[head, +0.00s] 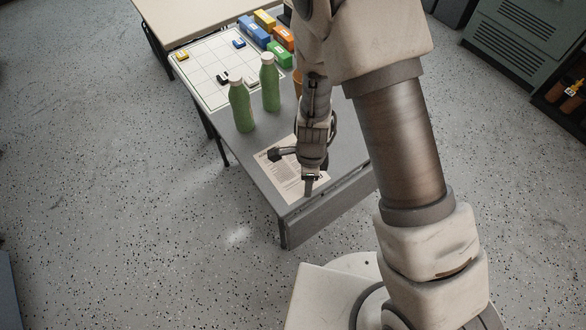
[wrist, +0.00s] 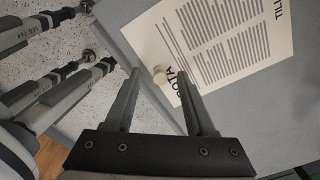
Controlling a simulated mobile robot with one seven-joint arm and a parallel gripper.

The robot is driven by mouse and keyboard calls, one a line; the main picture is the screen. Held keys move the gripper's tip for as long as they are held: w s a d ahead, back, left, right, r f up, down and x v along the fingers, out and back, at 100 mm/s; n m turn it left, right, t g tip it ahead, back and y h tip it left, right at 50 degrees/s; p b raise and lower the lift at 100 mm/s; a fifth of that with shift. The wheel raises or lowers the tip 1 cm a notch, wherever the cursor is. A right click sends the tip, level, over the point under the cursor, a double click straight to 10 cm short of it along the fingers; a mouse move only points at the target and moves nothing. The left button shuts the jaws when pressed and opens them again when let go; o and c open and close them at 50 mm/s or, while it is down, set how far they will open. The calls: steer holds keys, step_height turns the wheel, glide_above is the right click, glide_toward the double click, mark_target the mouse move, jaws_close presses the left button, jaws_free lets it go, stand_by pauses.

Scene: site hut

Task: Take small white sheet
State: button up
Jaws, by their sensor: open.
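A white printed sheet (head: 275,177) lies flat on the grey table near its front corner, partly hidden by my gripper in the head view. In the wrist view the sheet (wrist: 225,38) shows lines of dark text and large letters, and runs out of the top of the picture. My gripper (head: 290,174) is over the sheet, open. I cannot tell the height of the fingers above the table.
Two green bottles (head: 241,106) (head: 270,84) stand behind the sheet. Beyond them are a white grid board (head: 205,62) and several coloured boxes (head: 265,21). Part of an orange thing (head: 297,82) shows beside my arm. Speckled floor (head: 110,200) lies open to the left.

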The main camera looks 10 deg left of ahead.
steer(key=shift+f, duration=0.1)
steer(key=shift+c, duration=0.2)
jaws_close()
